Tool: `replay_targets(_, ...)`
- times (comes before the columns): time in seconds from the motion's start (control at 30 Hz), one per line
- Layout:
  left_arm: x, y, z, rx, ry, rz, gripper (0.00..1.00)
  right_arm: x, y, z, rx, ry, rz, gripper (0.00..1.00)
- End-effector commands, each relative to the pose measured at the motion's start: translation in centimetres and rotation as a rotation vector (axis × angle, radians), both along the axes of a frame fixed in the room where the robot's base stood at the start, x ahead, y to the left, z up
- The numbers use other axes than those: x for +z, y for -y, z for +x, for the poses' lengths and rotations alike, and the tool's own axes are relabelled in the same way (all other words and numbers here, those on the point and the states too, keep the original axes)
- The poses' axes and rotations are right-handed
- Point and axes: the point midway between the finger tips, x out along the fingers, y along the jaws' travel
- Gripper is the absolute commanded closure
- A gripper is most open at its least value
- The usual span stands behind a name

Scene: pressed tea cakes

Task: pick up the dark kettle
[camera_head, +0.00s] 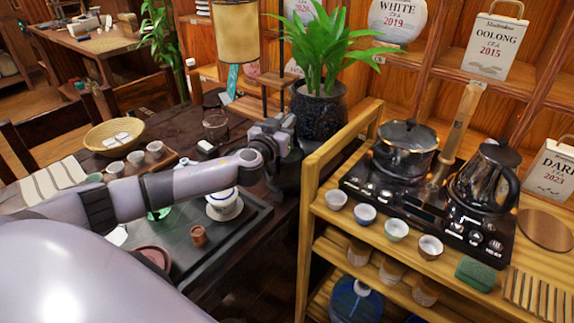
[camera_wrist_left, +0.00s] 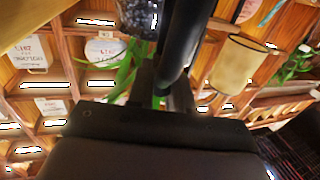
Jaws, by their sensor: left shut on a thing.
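My left arm reaches in from the left over the tea table, and my left gripper (camera_head: 278,137) is shut beside the potted plant. In the left wrist view a dark, smooth, rounded bar (camera_wrist_left: 183,40) stands between the fingers, like a handle. It appears to belong to the dark kettle; a dark rounded body (camera_head: 287,165) shows just under the gripper in the head view. The gripper and wrist hide most of its shape, and I cannot tell whether it touches the table. Another kettle, glass and black (camera_head: 485,178), stands apart on the right stove. My right gripper is not in view.
A wooden cart (camera_head: 310,215) stands close on the right, with a lidded pot (camera_head: 405,148) and several cups on top. The plant (camera_head: 320,112) is right behind the gripper. A tea tray (camera_head: 262,215) with a white lidded bowl (camera_head: 223,207) lies below my arm.

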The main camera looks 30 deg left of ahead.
Motion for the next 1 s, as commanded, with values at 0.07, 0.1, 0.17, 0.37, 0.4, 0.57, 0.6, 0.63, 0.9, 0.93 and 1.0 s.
replay_targets(0.07, 0.5, -0.1, 0.1, 0.002, 0.010, 0.002, 1.00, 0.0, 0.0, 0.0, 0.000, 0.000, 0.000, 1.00)
replay_targets(0.1, 0.5, -0.1, 0.1, 0.002, 0.010, 0.002, 1.00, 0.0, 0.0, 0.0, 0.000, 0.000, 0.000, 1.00)
replay_targets(0.17, 0.5, -0.1, 0.1, 0.002, 0.009, 0.002, 1.00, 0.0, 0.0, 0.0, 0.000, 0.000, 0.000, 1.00)
replay_targets(0.37, 0.6, -0.1, 0.1, 0.002, 0.009, 0.001, 1.00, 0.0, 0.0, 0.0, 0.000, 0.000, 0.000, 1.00)
replay_targets(0.4, 0.6, -0.1, 0.1, 0.002, 0.009, 0.001, 1.00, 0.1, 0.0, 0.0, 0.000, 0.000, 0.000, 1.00)
replay_targets(0.57, 1.2, -0.1, 0.1, 0.003, 0.010, 0.001, 1.00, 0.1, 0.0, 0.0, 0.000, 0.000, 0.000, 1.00)
replay_targets(0.6, 1.4, -0.1, 0.1, 0.003, 0.010, 0.001, 1.00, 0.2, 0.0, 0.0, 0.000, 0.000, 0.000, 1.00)
replay_targets(0.63, 1.6, -0.1, 0.1, 0.003, 0.010, 0.001, 1.00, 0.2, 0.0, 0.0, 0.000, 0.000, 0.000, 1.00)
replay_targets(0.9, 4.0, -0.1, 0.1, 0.001, 0.013, 0.002, 1.00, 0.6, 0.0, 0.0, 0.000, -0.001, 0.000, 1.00)
replay_targets(0.93, 4.3, -0.1, 0.1, 0.001, 0.012, -0.001, 1.00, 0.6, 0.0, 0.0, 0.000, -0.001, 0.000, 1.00)
replay_targets(1.0, 5.1, -0.1, 0.1, 0.002, 0.013, 0.001, 1.00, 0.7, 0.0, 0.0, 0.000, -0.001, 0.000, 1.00)
